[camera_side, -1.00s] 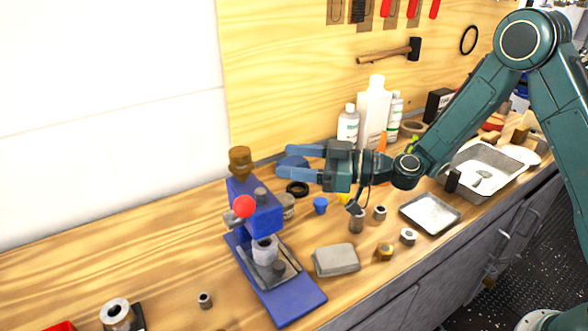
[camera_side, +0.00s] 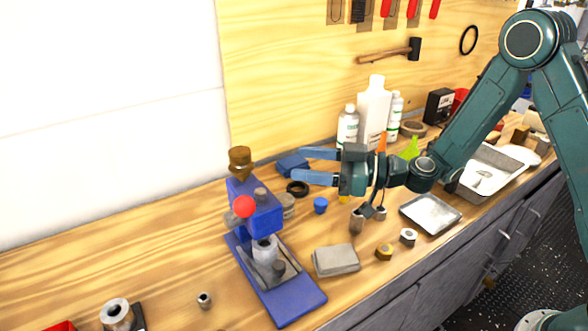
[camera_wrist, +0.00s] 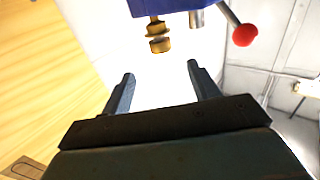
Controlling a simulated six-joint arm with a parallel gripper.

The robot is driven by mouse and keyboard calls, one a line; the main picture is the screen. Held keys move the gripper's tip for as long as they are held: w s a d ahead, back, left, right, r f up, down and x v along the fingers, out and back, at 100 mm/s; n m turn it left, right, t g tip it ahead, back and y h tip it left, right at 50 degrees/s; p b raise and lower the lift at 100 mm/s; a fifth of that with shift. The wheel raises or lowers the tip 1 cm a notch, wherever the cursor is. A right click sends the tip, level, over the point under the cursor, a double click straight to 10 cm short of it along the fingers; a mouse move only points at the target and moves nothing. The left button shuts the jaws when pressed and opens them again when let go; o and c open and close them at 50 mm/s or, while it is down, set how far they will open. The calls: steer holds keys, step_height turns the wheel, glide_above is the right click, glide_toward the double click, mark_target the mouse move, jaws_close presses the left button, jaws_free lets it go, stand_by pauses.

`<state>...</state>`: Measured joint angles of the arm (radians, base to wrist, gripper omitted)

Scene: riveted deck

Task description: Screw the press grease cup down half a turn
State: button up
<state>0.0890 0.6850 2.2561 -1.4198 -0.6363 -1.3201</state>
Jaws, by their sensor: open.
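The press (camera_side: 262,213) is blue with a red ball handle and stands on a blue base at the left-middle of the bench. Its brass grease cup (camera_side: 240,157) sits upright on top of the press. My gripper (camera_side: 297,165) is open and empty, its two blue fingers pointing left toward the cup, with a clear gap between them and it. In the wrist view, the brass grease cup (camera_wrist: 159,38) shows at the top, beyond the open fingertips (camera_wrist: 160,72). Part of the blue press (camera_wrist: 165,5) and the red ball (camera_wrist: 245,35) show beside it.
A grey block (camera_side: 336,260), a blue cap (camera_side: 320,205) and several nuts and bushings lie right of the press. White bottles (camera_side: 373,112) stand behind my gripper by the wooden back panel. A metal tray (camera_side: 431,213) lies to the right. The bench left of the press is mostly clear.

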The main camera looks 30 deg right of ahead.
mark_target(240, 157)
steer(key=shift+x, duration=6.85)
steer(key=c, duration=1)
